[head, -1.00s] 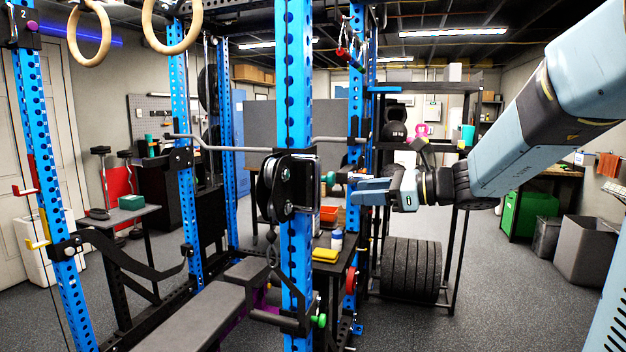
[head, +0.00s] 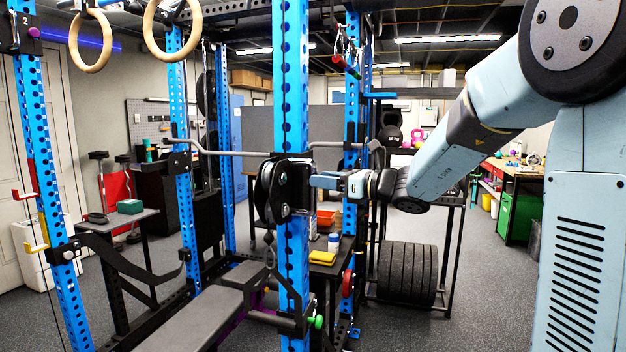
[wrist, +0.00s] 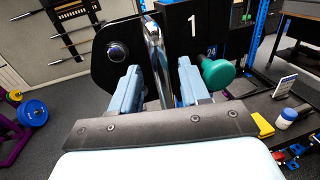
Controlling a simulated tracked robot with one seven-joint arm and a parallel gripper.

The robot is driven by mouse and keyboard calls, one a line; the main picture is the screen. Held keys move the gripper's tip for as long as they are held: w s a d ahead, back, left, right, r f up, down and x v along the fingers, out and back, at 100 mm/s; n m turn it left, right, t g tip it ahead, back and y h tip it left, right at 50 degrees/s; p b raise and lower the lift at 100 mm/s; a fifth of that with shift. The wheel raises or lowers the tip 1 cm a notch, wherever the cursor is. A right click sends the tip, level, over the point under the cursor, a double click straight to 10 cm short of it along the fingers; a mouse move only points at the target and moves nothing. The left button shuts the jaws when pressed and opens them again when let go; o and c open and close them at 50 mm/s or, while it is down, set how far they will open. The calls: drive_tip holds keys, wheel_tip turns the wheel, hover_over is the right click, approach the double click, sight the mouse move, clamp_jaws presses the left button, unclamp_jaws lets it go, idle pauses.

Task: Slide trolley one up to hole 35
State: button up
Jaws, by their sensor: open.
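Trolley one is a black carriage with a pulley wheel (head: 272,190) on the near blue upright (head: 293,90). In the wrist view its black plate (wrist: 185,22) bears a white "1", with a green knob (wrist: 217,73) at right. A small number beside the knob looks like 24. My gripper (head: 316,181) is open at the trolley's right side in the head view. In the wrist view my two pale blue fingers (wrist: 159,85) stand on either side of a shiny metal bar (wrist: 157,50); contact cannot be told. Hole 35 cannot be picked out.
Another carriage marked "2" (head: 22,28) sits high on the left upright. A bench (head: 195,315) lies below. A small table with a yellow item (head: 322,257) and a white-and-blue tub (head: 334,241) stands beyond the upright. Rings (head: 172,25) hang above.

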sight(313, 206)
drive_tip(key=shift+x, duration=1.95)
clamp_jaws()
